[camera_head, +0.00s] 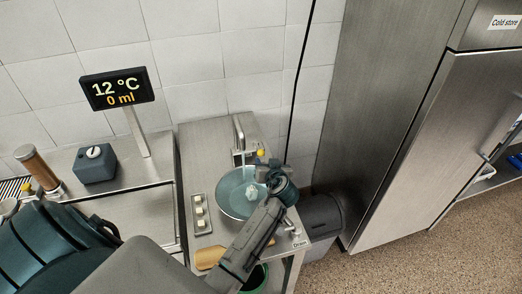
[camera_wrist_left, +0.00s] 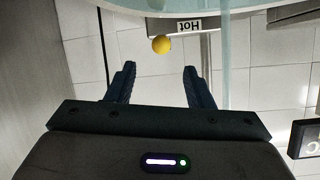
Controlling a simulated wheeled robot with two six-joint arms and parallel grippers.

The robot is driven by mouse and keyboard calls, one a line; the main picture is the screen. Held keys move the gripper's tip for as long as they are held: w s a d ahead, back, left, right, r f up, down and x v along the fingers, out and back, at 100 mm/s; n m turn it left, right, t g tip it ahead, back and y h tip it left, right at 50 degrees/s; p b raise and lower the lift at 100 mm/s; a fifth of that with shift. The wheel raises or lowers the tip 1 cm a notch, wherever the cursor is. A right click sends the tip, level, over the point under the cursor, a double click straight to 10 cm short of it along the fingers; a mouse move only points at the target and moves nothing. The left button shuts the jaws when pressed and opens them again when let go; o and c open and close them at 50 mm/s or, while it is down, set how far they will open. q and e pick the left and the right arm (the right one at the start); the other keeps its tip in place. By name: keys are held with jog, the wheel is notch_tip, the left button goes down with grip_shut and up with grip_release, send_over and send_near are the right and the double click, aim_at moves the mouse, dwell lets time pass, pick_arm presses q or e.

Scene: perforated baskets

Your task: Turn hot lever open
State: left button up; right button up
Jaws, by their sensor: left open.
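The hot lever shows as a yellow ball knob (camera_wrist_left: 162,44) beside a white "Hot" label (camera_wrist_left: 189,26) in the left wrist view. A yellow knob (camera_head: 261,153) also shows in the head view, just beyond my left gripper (camera_head: 266,172). In the wrist view my left gripper (camera_wrist_left: 158,78) is open and empty, with the knob ahead of its fingertips, between their lines and apart from them. The lever's arm is hardly visible. A metal tap (camera_head: 239,136) stands behind the round teal basin (camera_head: 232,197). My right gripper is not in view.
A display (camera_head: 117,88) reads 12 °C and 0 ml. A tray with pale cubes (camera_head: 200,228) lies left of the basin. A "Drain" label (camera_head: 300,244) is at the front right. A steel cabinet (camera_head: 395,130) stands to the right; tiled wall is behind.

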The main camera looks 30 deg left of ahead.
aim_at(261, 154)
pick_arm(q)
jog(key=p+x, duration=0.1)
jog(key=x, duration=0.3)
jog(key=shift+w+a+r+p, duration=0.15)
jog(key=shift+a+p, duration=0.1)
jog(key=shift+p, duration=0.15)
jog(key=p+x, duration=0.1)
jog(key=x, duration=0.2)
jog(key=shift+w+a+f, duration=0.2)
jog(key=shift+f, duration=0.15)
jog(key=shift+w+a+f, duration=0.1)
jog(key=shift+w+a, duration=0.05)
jog(key=shift+a, duration=0.05)
jog(key=shift+w+a+f, duration=0.1)
jog(key=shift+c, duration=0.5)
jog(key=c, duration=0.9)
jog(key=shift+s+a+m+t+h, duration=0.15)
jog(key=shift+s+m+t+h, duration=0.15)
jog(key=shift+m+t, duration=0.1)
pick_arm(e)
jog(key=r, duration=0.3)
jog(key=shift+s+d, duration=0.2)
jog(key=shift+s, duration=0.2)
pick_arm(q)
jog(key=shift+w, duration=0.1)
